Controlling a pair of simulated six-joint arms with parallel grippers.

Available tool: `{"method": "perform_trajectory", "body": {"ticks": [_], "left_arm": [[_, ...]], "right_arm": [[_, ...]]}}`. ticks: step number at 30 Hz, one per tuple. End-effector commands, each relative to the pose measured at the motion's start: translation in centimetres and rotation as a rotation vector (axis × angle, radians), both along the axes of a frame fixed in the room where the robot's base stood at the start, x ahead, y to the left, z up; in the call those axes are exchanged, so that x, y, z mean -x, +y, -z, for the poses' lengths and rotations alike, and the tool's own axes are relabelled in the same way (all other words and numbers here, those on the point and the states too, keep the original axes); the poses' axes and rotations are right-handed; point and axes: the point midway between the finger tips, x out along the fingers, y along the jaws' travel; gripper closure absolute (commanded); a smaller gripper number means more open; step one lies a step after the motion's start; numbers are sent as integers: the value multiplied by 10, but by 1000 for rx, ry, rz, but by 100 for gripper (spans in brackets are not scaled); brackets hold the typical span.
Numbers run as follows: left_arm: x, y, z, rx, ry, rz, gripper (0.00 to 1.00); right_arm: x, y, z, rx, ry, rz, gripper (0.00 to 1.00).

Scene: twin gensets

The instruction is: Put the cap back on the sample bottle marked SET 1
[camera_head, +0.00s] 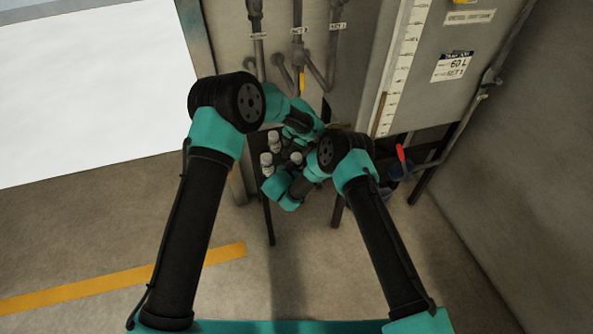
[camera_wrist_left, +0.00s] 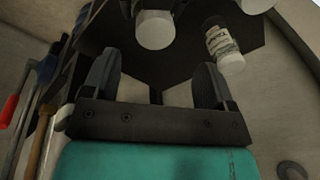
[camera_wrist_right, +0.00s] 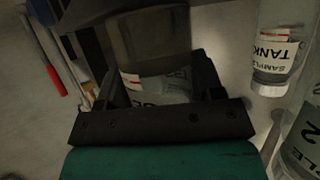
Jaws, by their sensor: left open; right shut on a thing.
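My right gripper (camera_wrist_right: 155,90) is shut on a clear bottle (camera_wrist_right: 150,42) with a white label. Only part of the label shows, and I cannot read which set it names. My left gripper (camera_wrist_left: 155,85) is open, with nothing between its fingers. A white round cap or bottle top (camera_wrist_left: 155,30) is just beyond its fingertips, apart from them. A labelled bottle (camera_wrist_left: 222,40) with a white end stands to its right. In the head view the arms hide both gripper tips. I cannot make out a bottle marked SET 1.
A bottle labelled SAMPLE TANK (camera_wrist_right: 278,45) and another bottle (camera_wrist_right: 305,140) are close to the right gripper's side. A dark shelf (camera_wrist_left: 185,62) lies beyond the left gripper. A red handle (camera_head: 401,157) and pipes (camera_head: 298,45) are near the arms. The floor (camera_head: 110,230) is clear.

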Motion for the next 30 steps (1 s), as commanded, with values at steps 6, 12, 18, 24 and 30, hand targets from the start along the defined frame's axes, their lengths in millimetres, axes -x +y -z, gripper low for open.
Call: {"method": "perform_trajectory", "body": {"ticks": [6,12,18,24,30], "left_arm": [[13,6,-34,86,-47,-132,21],[26,10,-56,160,-72,-238,21],[28,10,-60,177,-75,-262,21],[28,10,-60,177,-75,-261,21],[26,10,-53,175,-74,-262,21]], "right_arm": [[0,0,0,0,0,0,100],[0,0,0,0,0,0,100],[0,0,0,0,0,0,100],[0,0,0,0,0,0,100],[0,0,0,0,0,0,100]]}}
